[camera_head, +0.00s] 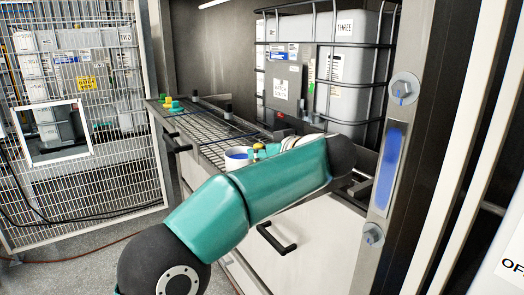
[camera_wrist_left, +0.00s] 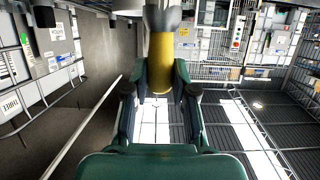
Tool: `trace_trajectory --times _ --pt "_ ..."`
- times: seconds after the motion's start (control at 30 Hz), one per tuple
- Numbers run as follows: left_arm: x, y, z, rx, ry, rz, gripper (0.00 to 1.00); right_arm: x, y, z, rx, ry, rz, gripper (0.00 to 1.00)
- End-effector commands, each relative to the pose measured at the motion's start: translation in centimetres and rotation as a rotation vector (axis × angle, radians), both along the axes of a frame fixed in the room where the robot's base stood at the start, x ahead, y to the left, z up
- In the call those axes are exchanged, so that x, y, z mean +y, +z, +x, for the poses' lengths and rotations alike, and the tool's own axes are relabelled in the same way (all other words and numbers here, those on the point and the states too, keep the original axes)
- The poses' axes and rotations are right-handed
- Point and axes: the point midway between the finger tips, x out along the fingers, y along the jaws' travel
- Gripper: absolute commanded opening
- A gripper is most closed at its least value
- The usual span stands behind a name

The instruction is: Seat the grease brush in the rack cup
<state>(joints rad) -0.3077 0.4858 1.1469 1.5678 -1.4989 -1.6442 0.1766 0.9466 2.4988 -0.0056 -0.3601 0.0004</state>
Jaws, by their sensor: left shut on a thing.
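My left gripper (camera_wrist_left: 160,92) is shut on the grease brush (camera_wrist_left: 160,62), whose thick yellow body and grey end show between the fingers in the left wrist view. In the head view the left gripper (camera_head: 262,149) is small and partly hidden by my teal arm, with a bit of yellow showing at it. A white cup with a blue inside (camera_head: 237,160) stands on the wire rack (camera_head: 215,130), just left of the gripper. My arm hides the cup's lower right side. Whether the brush touches the cup cannot be told. My right gripper is not in view.
Green and yellow items (camera_head: 173,105) and small dark posts (camera_head: 228,109) stand farther back on the rack. A caged white tank (camera_head: 340,70) stands behind. A steel post with a blue panel (camera_head: 389,165) is close on the right. A mesh fence (camera_head: 80,180) is at left.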

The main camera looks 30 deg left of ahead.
Motion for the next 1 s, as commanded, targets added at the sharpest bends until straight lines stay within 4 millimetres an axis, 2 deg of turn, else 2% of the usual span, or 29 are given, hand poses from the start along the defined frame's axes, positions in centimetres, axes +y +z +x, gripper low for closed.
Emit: trace_trajectory --times 0.27,0.3,0.47,0.67,0.87,1.0 --pt "0.01 -0.05 -0.01 0.0 0.0 0.0 0.0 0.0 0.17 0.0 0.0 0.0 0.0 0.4" --pt "0.01 -0.05 -0.01 0.0 0.0 0.0 0.29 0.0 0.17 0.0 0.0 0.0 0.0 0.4" --pt "0.0 -0.06 -0.01 0.0 0.0 0.0 0.55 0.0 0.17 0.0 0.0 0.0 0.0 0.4" --pt "0.0 -0.06 -0.01 0.0 0.0 0.0 0.55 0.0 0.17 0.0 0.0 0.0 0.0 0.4" --pt "-0.01 -0.08 0.0 0.0 0.0 0.0 0.84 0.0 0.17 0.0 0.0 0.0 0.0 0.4" --pt "-0.01 -0.08 0.0 0.0 0.0 0.0 0.84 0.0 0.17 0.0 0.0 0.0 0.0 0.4"
